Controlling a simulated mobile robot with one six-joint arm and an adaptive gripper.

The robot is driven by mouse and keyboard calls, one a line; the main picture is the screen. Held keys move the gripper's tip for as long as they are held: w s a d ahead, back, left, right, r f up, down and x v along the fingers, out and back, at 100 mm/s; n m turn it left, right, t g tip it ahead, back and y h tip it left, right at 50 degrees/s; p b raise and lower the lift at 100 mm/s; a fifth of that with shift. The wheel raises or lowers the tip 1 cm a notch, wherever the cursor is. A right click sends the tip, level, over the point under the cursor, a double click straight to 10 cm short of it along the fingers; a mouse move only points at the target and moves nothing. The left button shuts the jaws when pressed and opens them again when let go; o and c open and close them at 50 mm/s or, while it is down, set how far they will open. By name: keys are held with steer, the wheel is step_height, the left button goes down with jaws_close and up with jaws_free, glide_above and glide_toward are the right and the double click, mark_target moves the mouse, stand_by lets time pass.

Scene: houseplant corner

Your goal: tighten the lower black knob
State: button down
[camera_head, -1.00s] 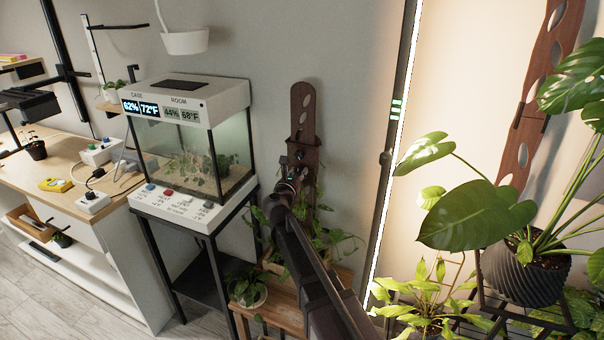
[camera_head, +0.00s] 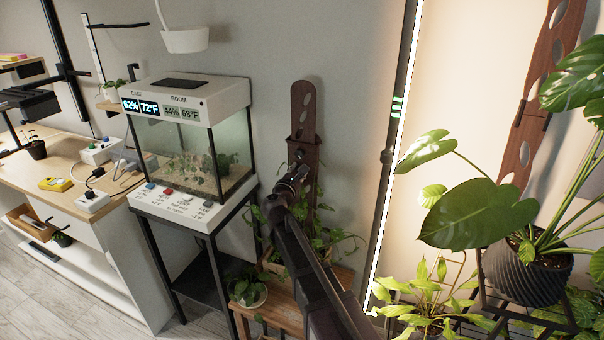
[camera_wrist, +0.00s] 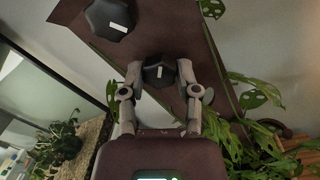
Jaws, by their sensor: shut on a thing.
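The lower black knob (camera_wrist: 153,76), faceted with a white mark, sits on the dark brown wooden plank (camera_wrist: 205,90) between my fingertips in the wrist view. My gripper (camera_wrist: 160,74) is shut on it, one finger on each side. A second black knob (camera_wrist: 106,22) with a white mark sits above it in the wrist view, clear of my fingers. In the head view my gripper (camera_head: 296,177) is at the front of the brown plank (camera_head: 302,104). My arm hides the lower knob there.
A glass terrarium (camera_head: 205,150) stands on a black-framed stand at left. Leafy plants (camera_head: 325,238) surround the plank's foot on a wooden bench (camera_head: 285,307). A bright upright light strip (camera_head: 397,150) and a large-leaved potted plant (camera_head: 525,270) are at right.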

steer(key=m, duration=1.1)
steer(key=m+h, duration=0.1)
steer(key=m, duration=1.1)
steer(key=shift+s+d+g+h, duration=0.1)
steer(key=shift+s+g+h, duration=0.05)
steer(key=shift+g+h, duration=0.15)
steer(key=shift+c, duration=1.7)
jaws_free()
